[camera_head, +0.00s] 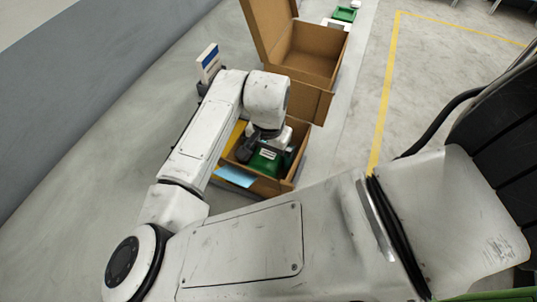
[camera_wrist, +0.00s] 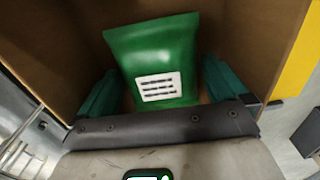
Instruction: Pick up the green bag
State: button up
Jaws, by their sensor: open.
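The green bag (camera_wrist: 150,45) with a white printed label lies inside a cardboard box (camera_wrist: 50,50) in the wrist view. The two teal fingers of my gripper (camera_wrist: 161,72) are spread, one on each side of the bag's lower part. Whether they touch it I cannot tell. In the head view the bag (camera_head: 264,163) shows partly below my gripper (camera_head: 262,148), inside the small open cardboard box (camera_head: 299,155). My wrist and arm hide part of the bag and the box.
A larger open cardboard box (camera_head: 314,48) stands just behind the small one. A light blue item (camera_head: 235,176) and a yellow one (camera_head: 236,136) are at the small box's left side. A white and blue object (camera_head: 208,62) stands behind my arm. Floor at right is clear.

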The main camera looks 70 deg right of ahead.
jog(key=c, duration=1.1)
